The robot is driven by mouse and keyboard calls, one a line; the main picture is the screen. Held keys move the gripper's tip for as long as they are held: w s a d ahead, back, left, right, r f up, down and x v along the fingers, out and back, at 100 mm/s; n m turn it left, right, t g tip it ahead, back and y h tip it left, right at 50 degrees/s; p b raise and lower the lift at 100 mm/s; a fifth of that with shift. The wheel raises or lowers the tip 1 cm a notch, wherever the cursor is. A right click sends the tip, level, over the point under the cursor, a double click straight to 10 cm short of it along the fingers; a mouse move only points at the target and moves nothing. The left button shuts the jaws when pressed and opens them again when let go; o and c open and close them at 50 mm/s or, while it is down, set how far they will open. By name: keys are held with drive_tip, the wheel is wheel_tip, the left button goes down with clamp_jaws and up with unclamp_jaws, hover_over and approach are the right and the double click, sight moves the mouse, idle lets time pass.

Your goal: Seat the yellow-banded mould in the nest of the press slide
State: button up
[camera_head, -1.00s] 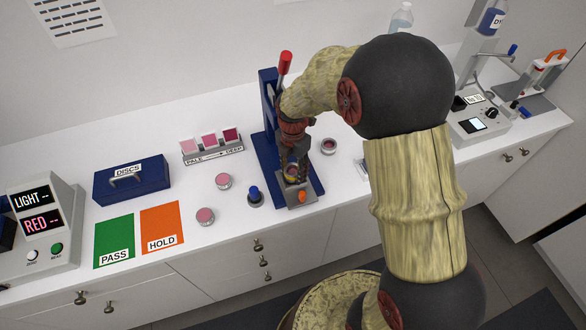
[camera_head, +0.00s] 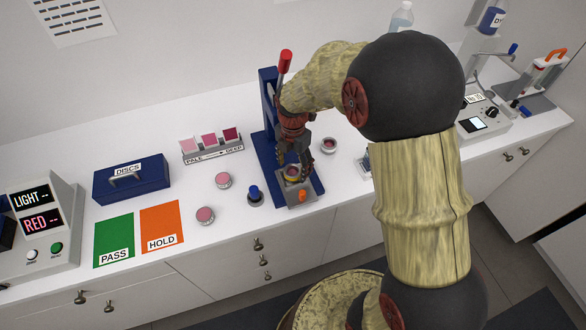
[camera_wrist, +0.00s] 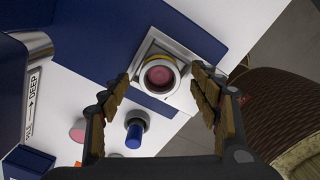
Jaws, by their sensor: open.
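The yellow-banded mould (camera_wrist: 159,76) is a round cup with pink contents. It sits in the pale square slide (camera_wrist: 183,99) of the press; in the wrist view it looks level and centred in the nest, though its exact depth is hard to tell. In the head view the mould (camera_head: 291,173) shows partly under my gripper. The blue press (camera_head: 266,150) stands upright behind it, with a red-ended lever (camera_head: 286,62). My gripper (camera_wrist: 158,100) is open, its fingers apart on either side of the mould and clear of it in the wrist view.
A blue-knobbed tool (camera_head: 255,196) stands left of the slide. Pink discs or jars (camera_head: 223,180) lie farther left, beside the orange HOLD mat (camera_head: 162,222). Another small round cup (camera_head: 328,146) stands right of the press. The slide's front has an orange knob (camera_head: 302,196).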

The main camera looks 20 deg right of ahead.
sight(293, 173)
wheel_tip(293, 173, up, 6)
drive_tip(key=shift+f, duration=0.15)
idle(0.6)
drive_tip(key=m, duration=0.3)
drive_tip(key=shift+s+f+m, duration=0.1)
drive_tip(key=shift+m, duration=0.2)
drive_tip(key=s+m, duration=0.2)
drive_tip(key=m, duration=0.1)
drive_tip(key=s+m, duration=0.1)
drive_tip(key=m, duration=0.1)
drive_tip(key=shift+f+g, duration=0.3)
drive_tip(key=shift+f, duration=0.1)
drive_tip(key=s+r+m+t+b, duration=0.2)
drive_tip(key=s+r+m+t, duration=0.4)
drive_tip(key=s+r+m, duration=1)
drive_tip(key=s+r, duration=0.1)
drive_tip(key=s, duration=0.2)
drive_tip(key=shift+r, duration=0.2)
